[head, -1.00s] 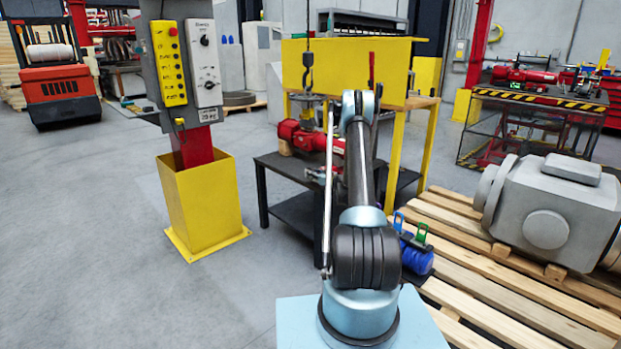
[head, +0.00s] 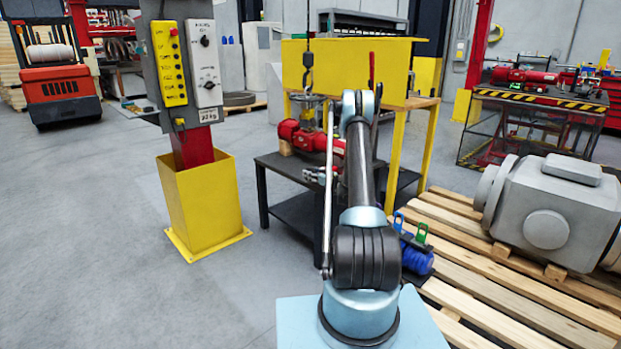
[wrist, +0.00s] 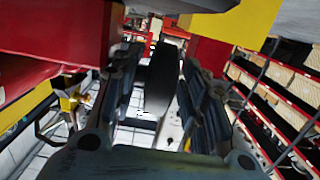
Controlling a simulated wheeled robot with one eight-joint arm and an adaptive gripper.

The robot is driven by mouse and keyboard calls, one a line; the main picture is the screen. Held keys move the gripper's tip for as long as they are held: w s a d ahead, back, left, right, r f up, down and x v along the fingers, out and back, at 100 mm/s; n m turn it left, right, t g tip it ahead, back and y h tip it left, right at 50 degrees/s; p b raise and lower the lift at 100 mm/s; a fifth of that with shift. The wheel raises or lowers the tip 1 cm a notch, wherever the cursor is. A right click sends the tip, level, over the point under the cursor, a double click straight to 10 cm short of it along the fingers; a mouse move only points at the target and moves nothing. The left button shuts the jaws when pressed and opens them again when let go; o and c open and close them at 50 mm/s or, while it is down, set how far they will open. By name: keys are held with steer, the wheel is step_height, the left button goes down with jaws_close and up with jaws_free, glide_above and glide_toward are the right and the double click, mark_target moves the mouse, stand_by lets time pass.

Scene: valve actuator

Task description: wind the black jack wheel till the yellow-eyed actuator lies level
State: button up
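The red actuator (head: 325,139) lies on a dark table in the head view, with a handwheel on its top below a hanging hook. Its yellow eye cannot be made out there. My gripper (head: 312,174) is small beside my forearm, in front of the actuator. In the wrist view my gripper (wrist: 160,75) has its two dark fingers apart. A dark upright slab (wrist: 160,82), perhaps the black jack wheel seen edge-on, stands between them. Bright gaps show beside it, and I see no clear grip on it. My arm hides part of the table and actuator.
A yellow pedestal (head: 200,208) with a control box stands left. A yellow beam (head: 345,68) is behind the table. A pallet (head: 485,270) bears a grey housing (head: 550,205) at the right. Open floor lies at the left. Red metal (wrist: 55,35) is close to my gripper.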

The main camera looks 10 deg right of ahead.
steer(key=v, duration=1.2)
